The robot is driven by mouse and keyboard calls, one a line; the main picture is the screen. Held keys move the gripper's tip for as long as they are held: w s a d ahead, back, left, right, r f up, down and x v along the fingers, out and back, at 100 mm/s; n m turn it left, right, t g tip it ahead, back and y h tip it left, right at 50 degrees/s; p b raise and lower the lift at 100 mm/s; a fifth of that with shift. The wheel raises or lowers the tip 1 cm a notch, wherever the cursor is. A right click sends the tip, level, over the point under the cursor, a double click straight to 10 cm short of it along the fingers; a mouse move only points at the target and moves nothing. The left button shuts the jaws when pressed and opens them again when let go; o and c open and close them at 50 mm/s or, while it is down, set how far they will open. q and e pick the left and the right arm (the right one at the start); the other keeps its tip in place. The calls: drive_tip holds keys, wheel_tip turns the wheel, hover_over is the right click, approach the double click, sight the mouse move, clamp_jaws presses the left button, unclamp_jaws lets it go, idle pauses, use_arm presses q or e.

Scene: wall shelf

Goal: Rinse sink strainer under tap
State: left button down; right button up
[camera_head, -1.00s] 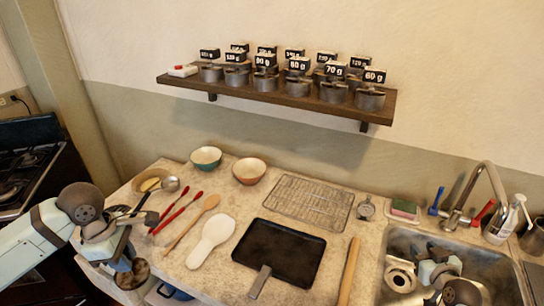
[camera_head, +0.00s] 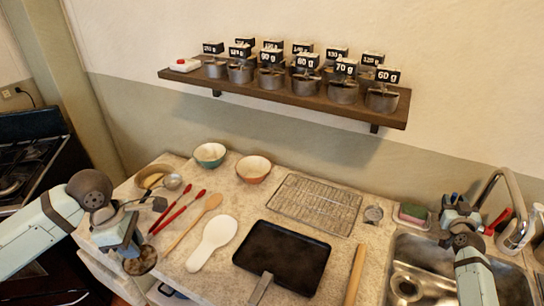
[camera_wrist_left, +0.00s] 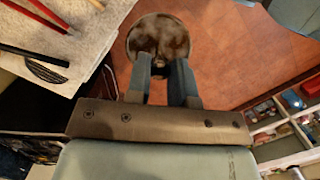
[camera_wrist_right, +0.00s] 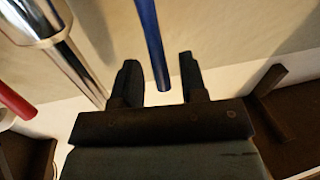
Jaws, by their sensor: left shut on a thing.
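A round, brown-stained sink strainer (camera_head: 141,262) is held by my left gripper (camera_head: 131,248), off the left front of the counter. In the left wrist view the fingers (camera_wrist_left: 161,66) are shut on the near edge of the strainer (camera_wrist_left: 158,35). My right gripper (camera_head: 461,218) is at the back of the sink, beside the chrome tap (camera_head: 512,195). In the right wrist view its fingers (camera_wrist_right: 160,80) are open, with the blue tap lever (camera_wrist_right: 150,35) between their tips; contact cannot be told. The red lever (camera_head: 497,219) stands to the right.
The steel sink (camera_head: 420,257) has its drain (camera_head: 408,284) showing at left. A sponge (camera_head: 413,212) and a soap bottle (camera_head: 537,222) are near the tap. A black tray (camera_head: 283,255), rack (camera_head: 315,205), rolling pin (camera_head: 355,272) and utensils cover the counter.

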sight(139, 259)
drive_tip(key=shift+x, duration=1.6)
drive_tip(key=shift+c, duration=0.2)
clamp_jaws()
use_arm(q)
drive_tip(key=shift+f+b, duration=0.35)
use_arm(e)
drive_tip(key=shift+s+f, duration=0.1)
drive_tip(key=shift+f, duration=0.05)
use_arm(q)
wheel_tip(139, 259, down, 4)
drive_tip(key=b, duration=0.4)
use_arm(e)
drive_tip(key=shift+s+a+f+t, duration=0.25)
drive_tip(key=shift+s+t, duration=0.2)
drive_tip(key=shift+t, duration=0.15)
use_arm(q)
drive_tip(key=shift+f+b, duration=0.6)
use_arm(e)
drive_tip(key=shift+s+a+r+t+h, duration=0.2)
drive_tip(key=shift+s+r+t+h, duration=0.1)
drive_tip(key=shift+r+t, duration=0.1)
use_arm(q)
drive_tip(key=shift+r, duration=0.1)
